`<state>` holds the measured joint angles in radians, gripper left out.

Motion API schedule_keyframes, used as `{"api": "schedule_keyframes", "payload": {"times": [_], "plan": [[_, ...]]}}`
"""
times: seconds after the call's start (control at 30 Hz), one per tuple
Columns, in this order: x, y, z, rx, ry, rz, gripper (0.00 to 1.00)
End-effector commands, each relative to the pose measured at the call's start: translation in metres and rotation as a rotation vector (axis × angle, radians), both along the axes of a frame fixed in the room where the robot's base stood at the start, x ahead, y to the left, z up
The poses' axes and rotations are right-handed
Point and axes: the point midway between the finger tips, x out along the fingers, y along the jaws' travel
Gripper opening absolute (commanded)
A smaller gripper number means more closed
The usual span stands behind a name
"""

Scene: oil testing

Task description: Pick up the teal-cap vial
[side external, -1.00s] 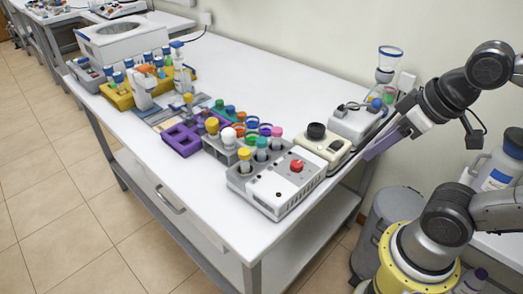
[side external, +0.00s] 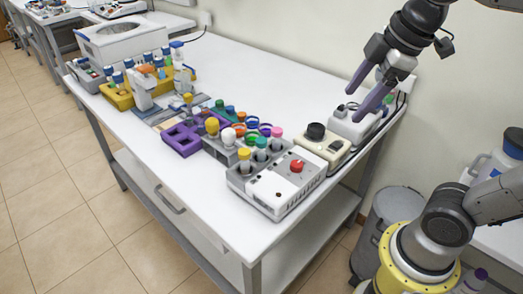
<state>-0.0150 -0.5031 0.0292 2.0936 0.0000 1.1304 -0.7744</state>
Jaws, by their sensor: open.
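A vial with a green-teal cap (side external: 261,144) stands upright in the white-grey device (side external: 285,189) near the table's front corner, between a yellow-cap vial (side external: 244,155) and a pink-cap vial (side external: 276,134). Another small green-teal cap (side external: 219,104) shows farther back by the purple rack (side external: 180,142). At this size I cannot tell which is the teal-cap vial. My gripper (side external: 354,106) is open and empty, its two purple fingers apart and pointing down-left above the right end of the table, right of and well above the vials.
A cream device with a black knob (side external: 316,131) and a white device (side external: 352,126) stand below my gripper. A grey rack (side external: 216,151) holds capped items. The table's back middle (side external: 265,75) is clear.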

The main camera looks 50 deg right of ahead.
Motion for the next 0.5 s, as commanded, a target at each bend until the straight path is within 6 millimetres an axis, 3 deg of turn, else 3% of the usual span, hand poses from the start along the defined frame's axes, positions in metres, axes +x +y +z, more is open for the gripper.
{"api": "schedule_keyframes", "payload": {"times": [0.13, 0.27, 0.5], "plan": [[0.053, 0.005, 0.014, -0.076, 0.083, 0.219, 0.73], [0.101, 0.011, 0.013, -0.12, 0.155, 0.388, 0.73], [0.178, 0.024, -0.023, -0.139, 0.281, 0.559, 0.73]]}}
